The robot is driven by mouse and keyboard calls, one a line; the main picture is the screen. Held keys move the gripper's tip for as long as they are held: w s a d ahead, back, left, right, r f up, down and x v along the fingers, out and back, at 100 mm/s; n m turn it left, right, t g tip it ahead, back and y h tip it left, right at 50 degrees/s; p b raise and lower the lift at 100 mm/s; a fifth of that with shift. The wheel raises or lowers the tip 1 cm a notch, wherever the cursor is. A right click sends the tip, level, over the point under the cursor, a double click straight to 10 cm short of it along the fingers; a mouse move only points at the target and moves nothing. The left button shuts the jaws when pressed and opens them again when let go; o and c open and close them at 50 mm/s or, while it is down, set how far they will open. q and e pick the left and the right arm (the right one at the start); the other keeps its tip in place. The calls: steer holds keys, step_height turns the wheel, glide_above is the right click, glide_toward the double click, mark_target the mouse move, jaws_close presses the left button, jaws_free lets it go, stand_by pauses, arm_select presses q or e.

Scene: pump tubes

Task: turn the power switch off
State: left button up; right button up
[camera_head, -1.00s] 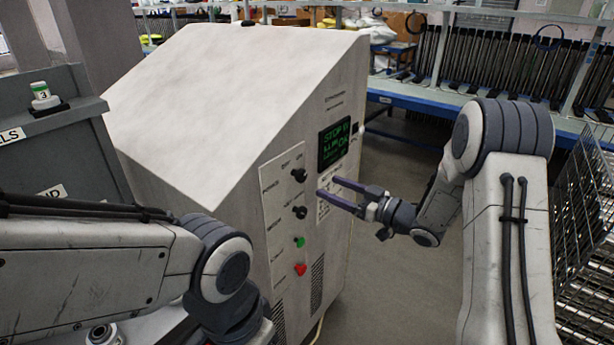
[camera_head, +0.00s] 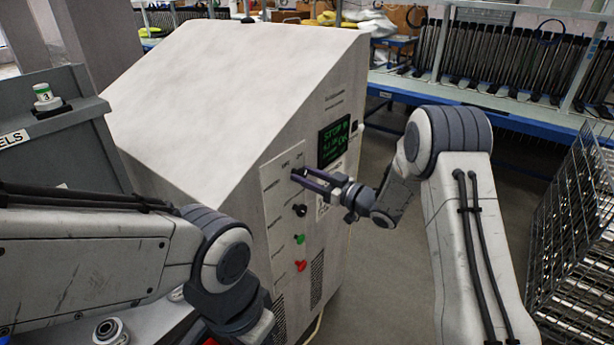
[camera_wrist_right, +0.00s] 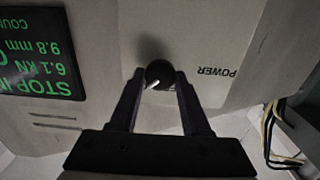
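The power switch (camera_wrist_right: 157,72) is a round black knob with a pale pointer line, beside the printed word POWER in the right wrist view. In the head view the knob is mostly hidden behind the fingertips, high on the machine's white control panel (camera_head: 270,205). My right gripper (camera_wrist_right: 159,80) has its two fingers apart, one on each side of the knob; it also shows at the panel in the head view (camera_head: 298,177). I cannot tell whether the fingers touch the knob. My left gripper is out of view; only the left arm shows.
Below sit a second black knob (camera_head: 300,210), a green button (camera_head: 300,239) and a red button (camera_head: 301,265). The lit green-text screen (camera_head: 334,143) is close beside the right gripper. A wire rack (camera_head: 575,235) stands at the right.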

jaws_close()
steer(key=shift+f+n+b, duration=0.2)
steer(key=shift+n+b, duration=0.4)
steer(key=shift+b, duration=0.3)
steer(key=shift+s+a+f+n+b, duration=0.1)
steer(key=shift+n+b, duration=4.15)
steer(key=shift+b, duration=1.6)
steer(key=shift+s+a+f+n+b, duration=0.1)
steer(key=shift+n+b, duration=4.15)
steer(key=shift+b, duration=1.55)
steer(key=shift+r, duration=0.1)
steer(key=o, duration=0.8)
jaws_free()
steer(key=shift+o, duration=0.2)
steer(key=shift+d, duration=0.15)
